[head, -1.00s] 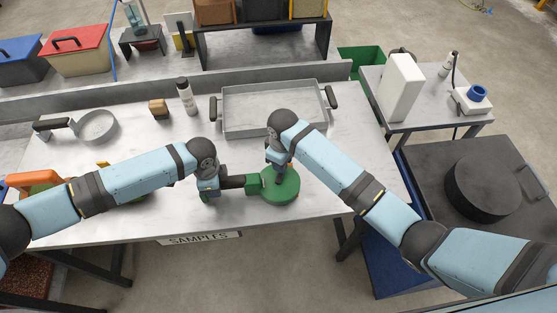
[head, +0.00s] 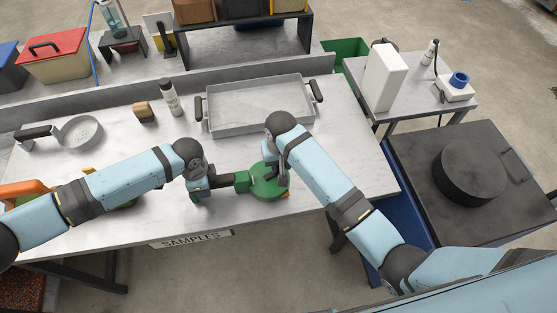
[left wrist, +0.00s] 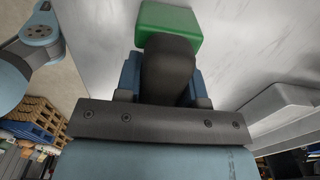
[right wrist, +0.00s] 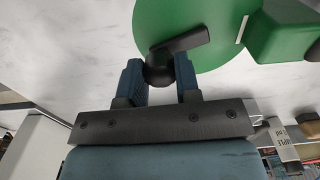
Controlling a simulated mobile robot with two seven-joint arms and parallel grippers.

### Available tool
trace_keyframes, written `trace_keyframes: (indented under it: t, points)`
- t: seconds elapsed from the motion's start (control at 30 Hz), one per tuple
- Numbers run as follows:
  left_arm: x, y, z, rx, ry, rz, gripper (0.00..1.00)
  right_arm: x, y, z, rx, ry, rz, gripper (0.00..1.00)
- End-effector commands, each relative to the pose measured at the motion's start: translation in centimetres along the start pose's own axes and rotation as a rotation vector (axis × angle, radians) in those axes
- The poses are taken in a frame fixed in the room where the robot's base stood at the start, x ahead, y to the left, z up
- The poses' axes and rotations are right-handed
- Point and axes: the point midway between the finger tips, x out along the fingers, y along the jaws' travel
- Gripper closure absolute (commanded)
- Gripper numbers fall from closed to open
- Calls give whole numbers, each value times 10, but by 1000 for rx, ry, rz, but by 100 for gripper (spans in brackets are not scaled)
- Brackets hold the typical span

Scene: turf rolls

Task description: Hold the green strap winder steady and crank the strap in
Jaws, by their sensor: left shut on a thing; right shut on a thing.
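The green strap winder (head: 266,187) lies near the front edge of the metal table, with a round drum and a dark handle on its left. My left gripper (head: 202,187) is shut on that dark handle (left wrist: 168,68), and the winder's green block (left wrist: 170,24) shows beyond it in the left wrist view. My right gripper (head: 285,177) is shut on the dark crank knob (right wrist: 158,68) at the drum's right side. The crank arm (right wrist: 186,41) lies across the green drum face in the right wrist view. I cannot make out a loose strap.
A grey tray (head: 213,129) with dark handles lies behind the winder. A bottle (head: 170,98), a small brown block (head: 143,112) and a round pan (head: 80,132) stand at the back left. An orange-handled object (head: 25,189) lies partly under my left arm.

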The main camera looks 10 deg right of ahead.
Motion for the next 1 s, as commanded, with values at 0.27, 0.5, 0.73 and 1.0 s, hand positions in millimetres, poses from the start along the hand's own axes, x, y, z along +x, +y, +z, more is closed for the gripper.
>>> trace_keyframes:
  t: [0.27, 0.5, 0.73, 1.0]
  points:
    - [4, 3, 2, 1, -5, 6, 100, -1, 1, 4, 115, 3, -1, 93]
    - [4, 3, 2, 1, -5, 6, 100, -1, 1, 5, 148, 4, -1, 93]
    - [4, 3, 2, 1, -5, 6, 100, -1, 1, 5, 150, 4, -1, 93]
    - [4, 3, 2, 1, -5, 6, 100, -1, 1, 5, 149, 3, -1, 44]
